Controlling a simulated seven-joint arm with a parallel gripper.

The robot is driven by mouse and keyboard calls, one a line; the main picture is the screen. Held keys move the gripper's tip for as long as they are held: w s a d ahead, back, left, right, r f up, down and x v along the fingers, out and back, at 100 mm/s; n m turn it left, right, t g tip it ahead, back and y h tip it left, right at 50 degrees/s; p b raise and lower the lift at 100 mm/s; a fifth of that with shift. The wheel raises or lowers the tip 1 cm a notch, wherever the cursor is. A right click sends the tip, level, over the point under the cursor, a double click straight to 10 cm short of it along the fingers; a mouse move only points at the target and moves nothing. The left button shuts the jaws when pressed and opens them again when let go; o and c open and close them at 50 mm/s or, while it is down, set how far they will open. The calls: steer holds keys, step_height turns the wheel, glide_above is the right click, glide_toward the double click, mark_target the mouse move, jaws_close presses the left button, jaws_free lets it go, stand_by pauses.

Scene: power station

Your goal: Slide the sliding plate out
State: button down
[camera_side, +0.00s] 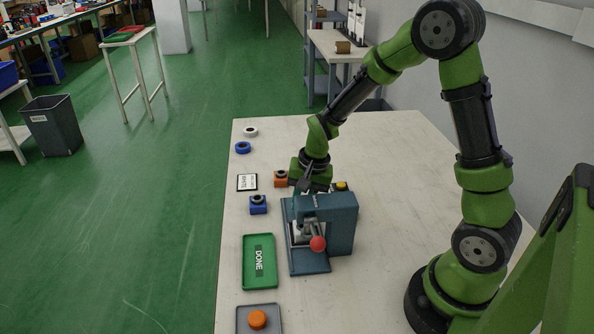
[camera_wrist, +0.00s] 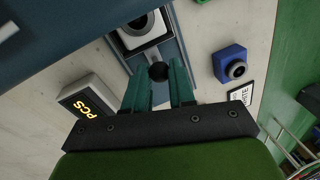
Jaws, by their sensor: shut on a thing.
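The blue-grey press (camera_side: 340,222) stands on the table with a red ball on its lever (camera_side: 318,243). Its sliding plate lies low in the base; in the wrist view a grey strip (camera_wrist: 176,48) shows, with a white holder (camera_wrist: 145,32) carrying a dark round part. A black knob (camera_wrist: 158,72) is at the plate's near end. My gripper (camera_wrist: 159,76) has its two teal fingers on either side of this knob, shut on it. In the side view my gripper (camera_side: 304,184) is at the press's far side, and the knob is hidden there.
A green DONE tray (camera_side: 247,262) and a grey tray (camera_side: 243,322) lie nearer. A PCS counter (camera_wrist: 84,100) is beside my gripper.

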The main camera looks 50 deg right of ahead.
steer(key=w+d, duration=0.5)
steer(key=shift+w+d, duration=0.3)
steer(key=shift+w, duration=0.05)
steer(key=c, duration=0.9)
jaws_free()
steer(key=shift+c, duration=0.2)
steer(key=shift+s, duration=0.1)
step_height(320, 180, up, 17)
steer(key=s+d, duration=0.1)
steer(key=s, duration=0.1)
steer(key=shift+s+d+f, duration=0.2)
steer(key=shift+s+d, duration=0.15)
